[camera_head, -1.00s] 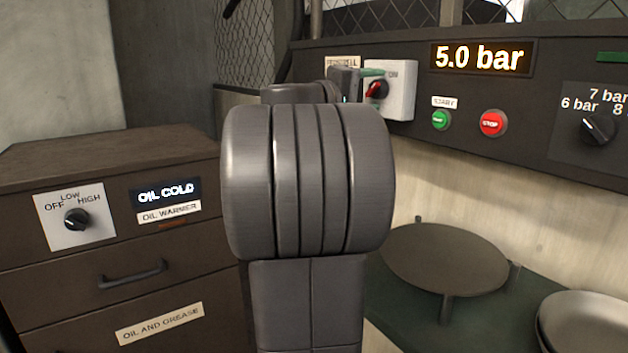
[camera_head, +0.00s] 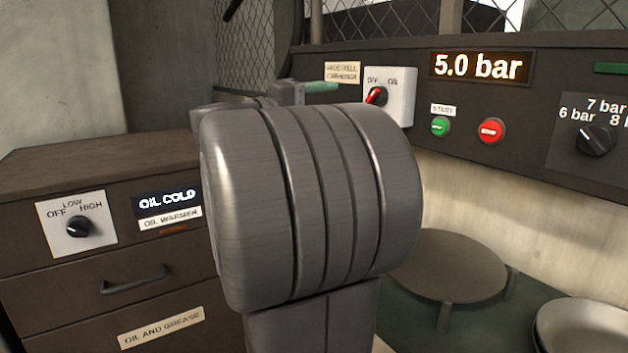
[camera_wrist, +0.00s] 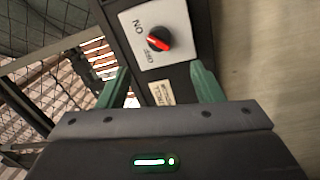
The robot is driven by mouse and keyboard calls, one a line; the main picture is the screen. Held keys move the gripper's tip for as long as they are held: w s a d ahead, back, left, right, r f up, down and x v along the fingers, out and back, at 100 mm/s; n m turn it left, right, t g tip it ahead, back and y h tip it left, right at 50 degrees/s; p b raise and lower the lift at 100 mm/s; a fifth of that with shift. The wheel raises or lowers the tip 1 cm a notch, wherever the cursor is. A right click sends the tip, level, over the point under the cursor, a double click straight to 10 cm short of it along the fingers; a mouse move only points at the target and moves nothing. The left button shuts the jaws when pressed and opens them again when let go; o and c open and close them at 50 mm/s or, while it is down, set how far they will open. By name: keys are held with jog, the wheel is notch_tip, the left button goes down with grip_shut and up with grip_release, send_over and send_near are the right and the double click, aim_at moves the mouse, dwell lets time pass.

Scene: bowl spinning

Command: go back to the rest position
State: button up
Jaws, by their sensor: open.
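My gripper (camera_head: 318,88) shows in the head view behind the large grey arm link, with one green finger visible to the left of the white switch box (camera_head: 390,95). In the wrist view my gripper (camera_wrist: 158,70) has its two green fingers spread apart with nothing between them. The switch box (camera_wrist: 178,22) with its red knob (camera_wrist: 158,39) lies beyond the fingertips, apart from them. The red knob (camera_head: 376,96) also shows in the head view, by the OFF and ON marks.
The control panel (camera_head: 470,110) has a 5.0 bar display, a green START button (camera_head: 440,127) and a red STOP button (camera_head: 491,131). A brown cabinet (camera_head: 60,290) stands at left. A round plate (camera_head: 447,265) and a bowl (camera_head: 585,330) are at lower right. Wire mesh is behind.

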aim_at(371, 97)
jog(key=x, duration=1.2)
jog(key=shift+w+d+r+b, duration=0.1)
jog(key=shift+w+r+b, duration=0.1)
jog(key=shift+r+b, duration=0.15)
jog(key=shift+s+n+p, duration=0.1)
jog(key=shift+n+p, duration=0.7)
jog(key=shift+p, duration=0.1)
jog(key=n+p, duration=0.3)
jog(key=p, duration=0.2)
jog(key=n+p, duration=0.3)
jog(key=p, duration=0.3)
jog(key=shift+r+t+y, duration=0.1)
jog(key=shift+t+y, duration=0.3)
jog(key=n+p, duration=0.4)
jog(key=p, duration=0.5)
jog(key=shift+n, duration=0.4)
jog(key=n+p, duration=0.2)
jog(key=p, duration=0.3)
jog(key=shift+r, duration=0.1)
jog(key=shift+n+y+p, duration=0.3)
jog(key=shift+n+p, duration=0.3)
jog(key=shift+p, duration=0.4)
jog(key=shift+f+p, duration=0.3)
jog(key=shift+p, duration=0.05)
